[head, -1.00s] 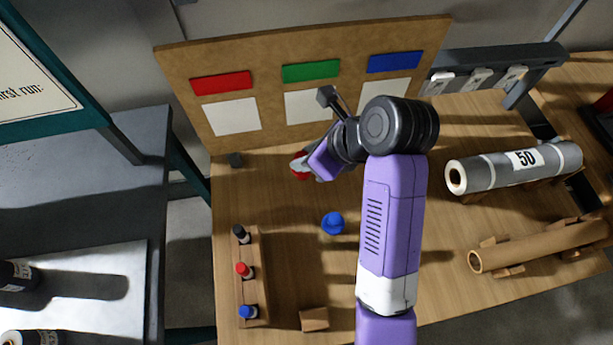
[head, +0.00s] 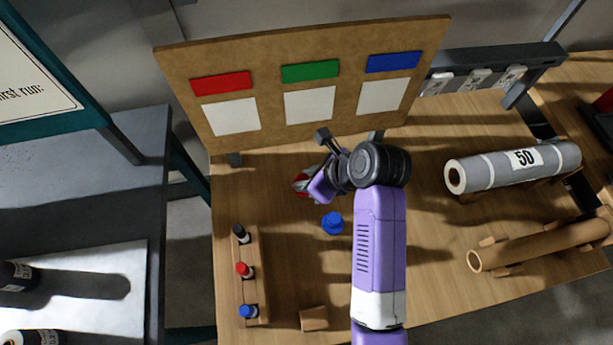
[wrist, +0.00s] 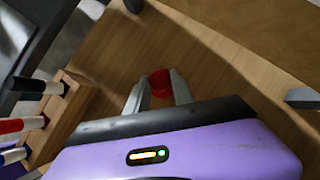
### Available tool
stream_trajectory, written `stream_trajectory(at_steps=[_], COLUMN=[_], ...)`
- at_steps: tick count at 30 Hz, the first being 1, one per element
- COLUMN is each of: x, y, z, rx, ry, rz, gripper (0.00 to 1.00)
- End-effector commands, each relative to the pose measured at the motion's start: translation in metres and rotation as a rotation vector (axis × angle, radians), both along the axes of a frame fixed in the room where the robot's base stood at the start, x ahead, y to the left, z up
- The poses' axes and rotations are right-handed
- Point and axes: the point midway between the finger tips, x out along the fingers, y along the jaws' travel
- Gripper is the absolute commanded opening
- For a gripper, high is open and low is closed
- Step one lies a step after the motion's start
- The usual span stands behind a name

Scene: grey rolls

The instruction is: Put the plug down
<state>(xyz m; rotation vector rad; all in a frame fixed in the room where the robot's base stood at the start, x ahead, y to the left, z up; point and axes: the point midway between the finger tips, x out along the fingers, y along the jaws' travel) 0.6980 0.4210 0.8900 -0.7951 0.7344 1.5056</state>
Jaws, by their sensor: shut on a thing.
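A red plug (wrist: 160,83) sits between the two fingers of my gripper (wrist: 159,90) in the wrist view, and the fingers are shut on it. In the head view, part of the red plug (head: 301,181) shows beside my gripper (head: 307,186), low over the wooden table (head: 290,260), in front of the board. The rest of the plug is hidden by the fingers. I cannot tell whether the plug touches the tabletop. A blue plug-like piece (head: 333,222) stands on the table just nearer than my gripper.
A board (head: 270,75) with red, green and blue labels stands behind. A grey roll (head: 500,168) and brown tube (head: 540,243) lie right. Table around the blue piece is clear.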

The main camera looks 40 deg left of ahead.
Motion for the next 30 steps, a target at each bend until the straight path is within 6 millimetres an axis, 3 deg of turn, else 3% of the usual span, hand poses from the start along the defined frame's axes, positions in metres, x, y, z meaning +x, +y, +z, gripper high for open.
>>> stream_trajectory(at_steps=[2,3,6,19,30], x=[0.0,0.0,0.0,0.001,0.005], y=[0.0,0.0,0.0,-0.005,-0.045], z=[0.0,0.0,0.0,0.009,0.067], rx=[0.0,0.0,0.0,0.001,0.003], ry=[0.0,0.0,0.0,-0.001,-0.002], rz=[0.0,0.0,0.0,-0.001,-0.002], gripper=[0.02,0.36,0.5,0.5,0.5])
